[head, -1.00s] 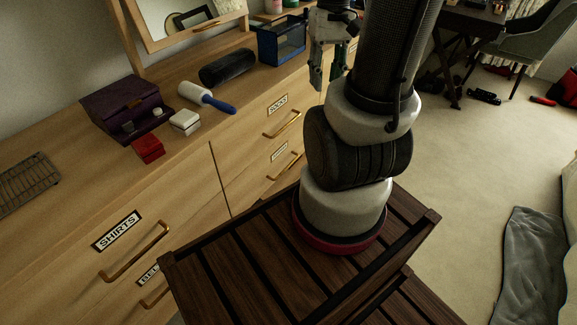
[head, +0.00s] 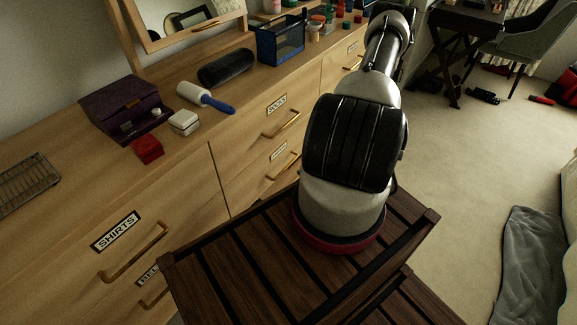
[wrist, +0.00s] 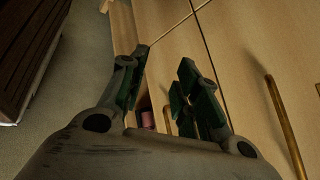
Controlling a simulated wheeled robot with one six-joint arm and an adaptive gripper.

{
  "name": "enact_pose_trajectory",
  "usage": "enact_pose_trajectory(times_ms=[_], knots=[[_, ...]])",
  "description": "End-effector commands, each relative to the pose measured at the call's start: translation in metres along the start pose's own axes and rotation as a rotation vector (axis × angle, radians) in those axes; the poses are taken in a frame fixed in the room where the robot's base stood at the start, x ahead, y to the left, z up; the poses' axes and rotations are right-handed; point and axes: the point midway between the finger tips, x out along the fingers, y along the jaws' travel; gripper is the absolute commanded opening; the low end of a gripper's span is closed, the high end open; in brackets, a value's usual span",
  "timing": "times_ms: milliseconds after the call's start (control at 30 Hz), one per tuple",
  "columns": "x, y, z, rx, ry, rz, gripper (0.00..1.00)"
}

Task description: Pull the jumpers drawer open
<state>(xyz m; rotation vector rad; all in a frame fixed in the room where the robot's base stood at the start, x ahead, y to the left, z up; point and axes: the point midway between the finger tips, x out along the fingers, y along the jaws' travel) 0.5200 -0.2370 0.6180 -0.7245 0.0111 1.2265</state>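My gripper (wrist: 163,62) shows in the wrist view with its two green-padded fingers apart and nothing between the tips. It is in front of pale wooden drawer fronts (wrist: 235,50). A long brass handle (wrist: 286,125) lies to the right of the fingers, apart from them. In the head view my arm reaches away along the dresser and hides the gripper. Readable drawer labels there are SHIRTS (head: 116,231) and SOCKS (head: 277,104). Another label (head: 352,47) farther along is too small to read. I cannot tell which drawer is the jumpers drawer.
The dresser top (head: 60,145) holds a purple box (head: 120,105), a lint roller (head: 205,97), a black roll (head: 227,67) and a blue bin (head: 281,40). A dark desk (head: 468,22) and chair (head: 528,45) stand beyond. The carpet (head: 450,170) at right is mostly clear.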

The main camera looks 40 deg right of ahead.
Motion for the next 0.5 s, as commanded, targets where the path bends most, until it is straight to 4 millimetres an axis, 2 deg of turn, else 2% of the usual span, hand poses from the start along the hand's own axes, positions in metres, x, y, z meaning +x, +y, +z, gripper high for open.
enact_pose_trajectory(times_ms=[33,100,300,367,400,500], knots=[[0.014,0.012,-0.017,0.009,0.009,-0.071,0.32],[0.03,0.02,-0.04,-0.003,0.04,-0.166,0.32],[0.066,0.029,-0.104,-0.102,0.187,-0.398,0.32],[0.071,0.021,-0.13,-0.179,0.269,-0.465,0.32],[0.066,0.009,-0.147,-0.249,0.334,-0.5,0.32],[0.039,-0.027,-0.18,-0.426,0.488,-0.559,0.32]])
